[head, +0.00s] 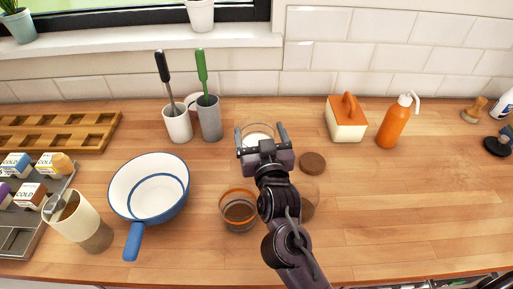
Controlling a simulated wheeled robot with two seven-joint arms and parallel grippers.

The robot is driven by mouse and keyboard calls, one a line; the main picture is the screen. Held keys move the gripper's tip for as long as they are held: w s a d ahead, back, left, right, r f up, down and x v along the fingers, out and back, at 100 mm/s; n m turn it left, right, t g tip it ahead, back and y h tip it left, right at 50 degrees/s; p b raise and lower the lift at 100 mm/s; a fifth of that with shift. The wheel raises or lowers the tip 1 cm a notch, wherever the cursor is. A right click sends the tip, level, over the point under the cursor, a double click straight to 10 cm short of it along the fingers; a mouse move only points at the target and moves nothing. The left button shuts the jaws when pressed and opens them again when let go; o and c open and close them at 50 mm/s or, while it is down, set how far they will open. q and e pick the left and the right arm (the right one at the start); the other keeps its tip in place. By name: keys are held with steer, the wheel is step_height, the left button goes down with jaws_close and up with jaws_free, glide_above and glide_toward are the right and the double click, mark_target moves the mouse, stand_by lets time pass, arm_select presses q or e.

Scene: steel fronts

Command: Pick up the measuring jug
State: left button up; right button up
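My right gripper (262,141) is over the middle of the counter, its two fingers apart. A clear glass vessel with something white in it (257,131) shows between and beyond the fingertips. Its lower part is hidden by the gripper, and I cannot tell whether the fingers touch it. A glass vessel with an orange band and brown contents (239,211) stands left of my forearm. Another clear vessel with brown in it (309,200) is partly hidden behind the arm. I cannot tell for sure which of these is the measuring jug. My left gripper is not in view.
A white and blue pan (149,188), a cream mug (73,214) and two utensil cups (209,119) stand left. A brown disc (312,163), an orange-lidded box (346,121) and an orange bottle (393,123) are right. The front right counter is clear.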

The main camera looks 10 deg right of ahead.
steer(key=c, duration=1.2)
steer(key=shift+o, duration=0.2)
steer(key=shift+r, duration=0.1)
steer(key=shift+w+r, duration=0.1)
steer(key=shift+r, duration=0.05)
